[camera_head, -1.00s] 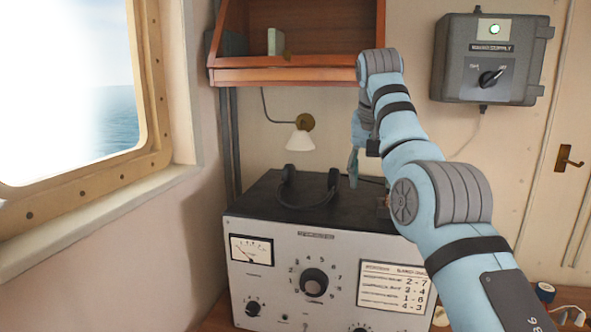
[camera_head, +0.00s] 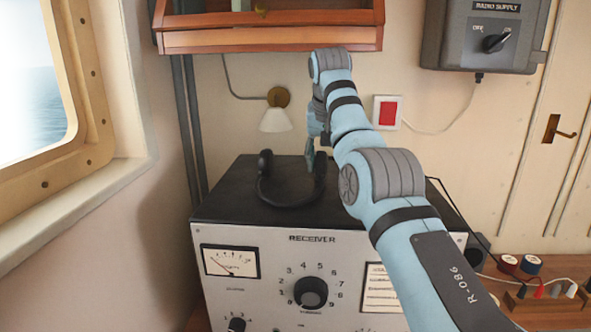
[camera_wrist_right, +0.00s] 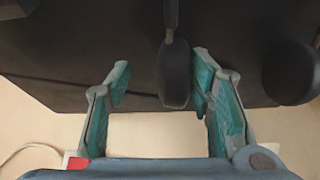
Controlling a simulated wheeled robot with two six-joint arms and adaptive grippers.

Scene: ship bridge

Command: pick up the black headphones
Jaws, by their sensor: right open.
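The black headphones (camera_head: 265,162) rest on the dark top of the grey receiver (camera_head: 240,192), their band curving toward the front between two raised ear cups. My right gripper (camera_head: 312,160) comes down from above at the right ear cup and partly hides it. In the right wrist view my right gripper (camera_wrist_right: 162,75) is open, with one ear cup (camera_wrist_right: 174,76) between its fingers, nearer the right-hand finger. No grip on the cup shows. The other ear cup (camera_wrist_right: 290,74) is outside the fingers, to the right. My left gripper is in no view.
A wall lamp (camera_head: 276,119) hangs just behind the headphones. A wooden shelf (camera_head: 270,40) is above. A red-fronted wall box (camera_head: 388,112) and a radio supply box (camera_head: 480,36) are on the wall to the right. The receiver top left of the headphones is clear.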

